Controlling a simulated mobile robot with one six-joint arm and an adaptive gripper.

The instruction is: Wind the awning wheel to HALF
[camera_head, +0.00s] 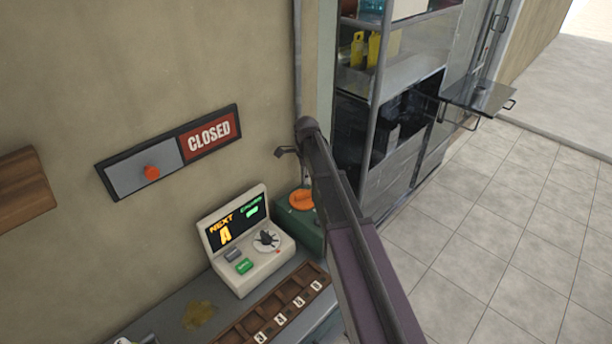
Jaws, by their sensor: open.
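No awning wheel or HALF mark can be made out for certain. A round orange part (302,198) sits on a dark green box (290,222) by the wall, partly hidden behind a long dark bar (350,205). The bar runs from the lower right up to a rounded end near the wall, with a purple side face (358,285) below it. A small dark hooked piece (287,151) sticks out left of that end; I cannot tell what it belongs to. My gripper's jaws are not visible.
A console (248,240) showing NEXT A stands on the counter (168,312), behind a brown numbered tray (290,312). Metal shelving (385,75) stands behind. Tiled floor (510,220) at right is clear.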

